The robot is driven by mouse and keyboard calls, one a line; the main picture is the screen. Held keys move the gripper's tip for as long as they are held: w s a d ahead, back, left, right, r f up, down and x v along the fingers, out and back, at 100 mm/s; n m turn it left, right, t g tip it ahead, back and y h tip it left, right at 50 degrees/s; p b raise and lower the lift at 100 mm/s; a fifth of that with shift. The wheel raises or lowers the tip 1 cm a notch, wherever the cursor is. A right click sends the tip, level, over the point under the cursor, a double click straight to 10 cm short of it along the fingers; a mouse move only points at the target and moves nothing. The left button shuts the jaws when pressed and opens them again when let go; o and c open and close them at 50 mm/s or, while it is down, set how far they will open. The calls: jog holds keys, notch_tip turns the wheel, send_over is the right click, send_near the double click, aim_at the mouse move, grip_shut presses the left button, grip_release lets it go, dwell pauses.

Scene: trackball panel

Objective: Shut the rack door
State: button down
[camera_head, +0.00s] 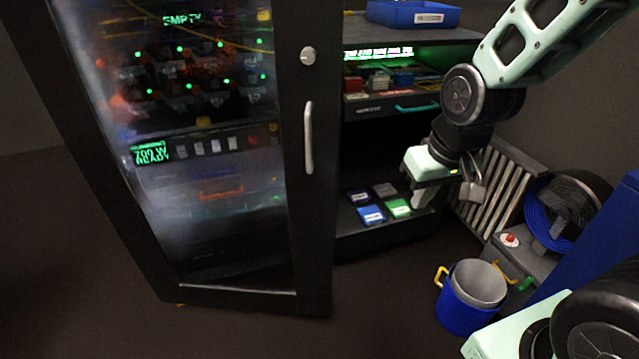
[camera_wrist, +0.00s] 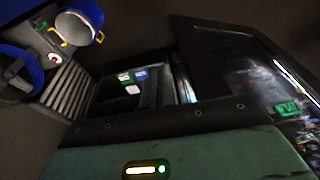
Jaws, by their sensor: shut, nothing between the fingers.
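The rack door (camera_head: 218,240) is a tall dark-framed glass door with a pale upright handle (camera_head: 308,138) and a round knob (camera_head: 308,56) near its right edge. It stands ajar, covering the left of the head view, and the rack's interior (camera_head: 385,225) shows to its right. The door also shows at the right of the wrist view (camera_wrist: 230,60). My gripper (camera_head: 418,200) is shut and empty, in front of the rack's right side. It is well to the right of the door and apart from it. In the wrist view, its fingertips are hard to make out.
The rack holds a drawer with a teal handle (camera_head: 417,107) and several coloured boxes on its floor. A blue tray (camera_head: 412,14) lies on top. A radiator-like grille (camera_head: 500,180), a blue bucket (camera_head: 468,305) and a blue hose coil (camera_head: 545,215) crowd the right. Floor before the door is clear.

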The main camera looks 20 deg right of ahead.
jog(key=w+a+f+m, duration=0.2)
jog(key=w+a+f, duration=0.2)
jog(key=a+f, duration=0.4)
jog(key=m+t+h, duration=0.2)
jog(key=t+h, duration=0.5)
jog(key=t, duration=0.7)
send_near(321, 169)
jog(key=x, duration=0.7)
